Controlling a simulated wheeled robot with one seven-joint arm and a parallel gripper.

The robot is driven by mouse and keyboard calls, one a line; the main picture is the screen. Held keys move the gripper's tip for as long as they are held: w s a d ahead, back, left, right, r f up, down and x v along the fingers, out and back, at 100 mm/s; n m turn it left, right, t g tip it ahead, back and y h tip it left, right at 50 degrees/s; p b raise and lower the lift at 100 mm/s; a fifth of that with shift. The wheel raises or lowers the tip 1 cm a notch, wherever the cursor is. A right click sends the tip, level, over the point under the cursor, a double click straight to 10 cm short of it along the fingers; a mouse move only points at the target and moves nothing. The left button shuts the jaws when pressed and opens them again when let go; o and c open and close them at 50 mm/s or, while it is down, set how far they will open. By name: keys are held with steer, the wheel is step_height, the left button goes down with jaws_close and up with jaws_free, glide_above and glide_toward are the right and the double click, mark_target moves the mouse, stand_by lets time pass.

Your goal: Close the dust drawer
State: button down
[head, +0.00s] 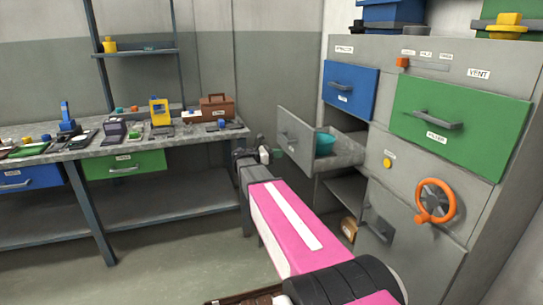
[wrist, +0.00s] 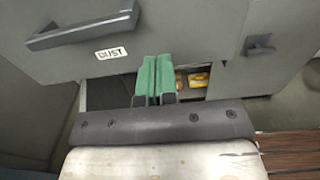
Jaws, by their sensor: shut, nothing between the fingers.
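The dust drawer stands pulled out of the grey cabinet in the head view; its grey front (head: 296,130) faces left. A teal bowl (head: 325,143) sits inside it. In the wrist view the drawer front (wrist: 175,35) fills the upper left, with a dark bar handle (wrist: 82,27) and a "DUST" label (wrist: 111,54). My gripper (wrist: 153,60) is shut and empty, its green fingers side by side at the lower edge of the front, right of the label. I cannot tell whether they touch it. In the head view my gripper (head: 268,155) is beside the drawer front, partly hidden by my arm.
Below the drawer is an open compartment (head: 345,190) and a lower grey door (head: 378,225). The cabinet also has a blue drawer (head: 350,90), a green drawer (head: 460,115) and an orange handwheel (head: 436,201). A workbench (head: 130,148) with several items stands left. Floor between is clear.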

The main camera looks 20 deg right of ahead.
mark_target(299, 150)
steer(key=d, duration=0.8)
steer(key=shift+w, duration=0.15)
steer(key=d, duration=1.8)
steer(key=w+d, duration=0.1)
steer(key=d, duration=0.8)
steer(key=shift+d, duration=0.5)
steer(key=a, duration=1.4)
steer(key=shift+s+a, duration=0.3)
steer(key=shift+a, duration=0.1)
steer(key=shift+a+f, duration=0.1)
